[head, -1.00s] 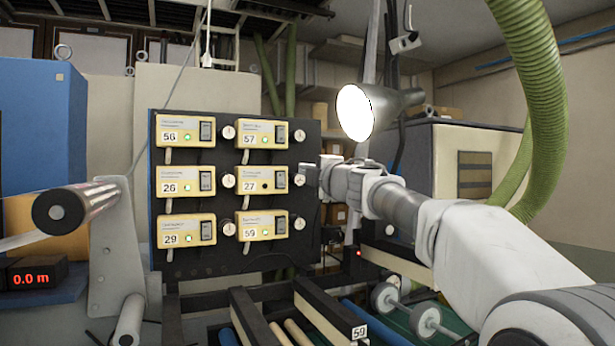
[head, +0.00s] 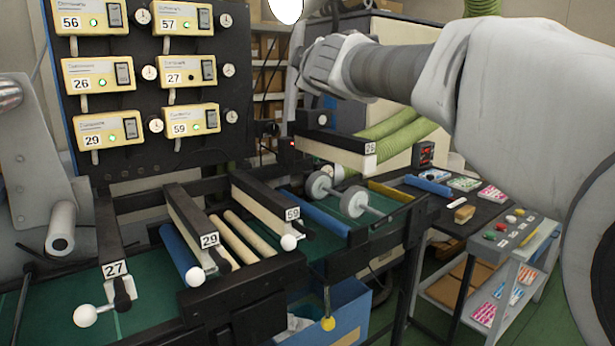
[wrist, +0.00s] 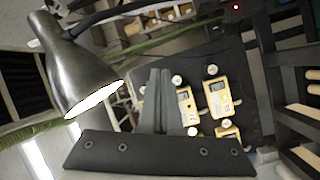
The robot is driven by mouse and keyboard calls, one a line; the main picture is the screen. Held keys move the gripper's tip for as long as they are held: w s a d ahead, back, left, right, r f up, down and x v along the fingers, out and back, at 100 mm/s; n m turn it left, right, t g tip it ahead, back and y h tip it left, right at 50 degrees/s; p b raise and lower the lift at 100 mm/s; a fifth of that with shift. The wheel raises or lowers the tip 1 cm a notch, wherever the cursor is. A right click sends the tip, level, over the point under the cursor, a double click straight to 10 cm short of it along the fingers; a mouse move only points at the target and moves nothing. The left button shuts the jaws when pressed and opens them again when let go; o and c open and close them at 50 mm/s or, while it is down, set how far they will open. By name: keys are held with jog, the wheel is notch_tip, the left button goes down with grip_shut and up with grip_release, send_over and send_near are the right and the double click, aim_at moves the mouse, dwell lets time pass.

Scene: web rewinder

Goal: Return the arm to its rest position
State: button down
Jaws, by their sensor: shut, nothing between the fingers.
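My gripper (wrist: 160,100) shows in the wrist view with its two dark fingers together and nothing between them. In the head view my arm (head: 400,70) reaches in from the right, bent, with its wrist right of the control panel (head: 140,160). The fingers are hard to make out there. In the wrist view the panel's yellow control boxes (wrist: 218,97) lie beyond the fingers and are partly hidden by them. I see no contact between gripper and panel.
A metal lamp (wrist: 82,65) hangs close beside the gripper in the wrist view. Below my arm stand the rewinder's black bars (head: 180,212) with white knobs, and a roller with discs (head: 338,194). A grey cart (head: 500,250) stands at the right.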

jog(key=s+d+f+m+g+h, duration=0.55)
jog(key=s+d+f+m, duration=0.35)
jog(key=s+d+f, duration=0.55)
jog(key=s+f+m+g+y, duration=0.1)
jog(key=s+f+m+g, duration=0.5)
jog(key=s+f, duration=1.4)
jog(key=shift+s+f+g+y, duration=0.15)
jog(key=shift+s+g+y, duration=0.2)
jog(key=shift+s, duration=0.55)
